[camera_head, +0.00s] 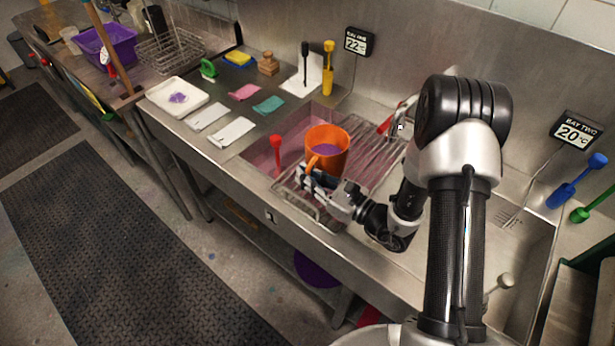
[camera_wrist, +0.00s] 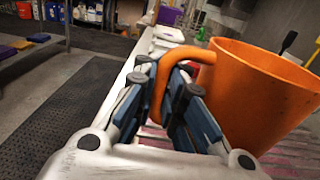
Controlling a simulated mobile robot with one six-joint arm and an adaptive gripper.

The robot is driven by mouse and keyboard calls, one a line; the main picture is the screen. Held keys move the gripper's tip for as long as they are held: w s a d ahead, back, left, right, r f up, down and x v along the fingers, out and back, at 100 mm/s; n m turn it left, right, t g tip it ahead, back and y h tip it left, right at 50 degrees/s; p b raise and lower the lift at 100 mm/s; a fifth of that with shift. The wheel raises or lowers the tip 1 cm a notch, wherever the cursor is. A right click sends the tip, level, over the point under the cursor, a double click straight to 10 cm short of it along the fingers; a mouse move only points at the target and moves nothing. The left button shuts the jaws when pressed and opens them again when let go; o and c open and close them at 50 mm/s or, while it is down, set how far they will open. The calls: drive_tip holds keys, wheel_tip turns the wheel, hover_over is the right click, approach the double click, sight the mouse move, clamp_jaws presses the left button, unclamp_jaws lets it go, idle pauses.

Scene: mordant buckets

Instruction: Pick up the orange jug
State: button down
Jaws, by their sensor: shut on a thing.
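The orange jug (camera_head: 328,146) stands upright at the wire rack over the sink, with purple inside it. Its handle faces my gripper (camera_head: 308,180). In the wrist view the jug (camera_wrist: 262,95) fills the right side, and its handle (camera_wrist: 160,75) passes between the fingers of my gripper (camera_wrist: 172,100). The fingers are shut on the handle. Whether the jug's base touches the rack is hidden in both views.
The wire rack (camera_head: 367,165) spans the sink. A red tool (camera_head: 276,150) stands left of the jug. Cloths (camera_head: 231,131) and a white tray (camera_head: 177,97) lie further left. A temperature display (camera_head: 358,42) is on the back wall. Free floor lies in front.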

wheel_tip(320, 180, up, 18)
drive_tip(key=p, duration=0.5)
drive_tip(key=shift+r, duration=0.25)
drive_tip(key=shift+r, duration=0.1)
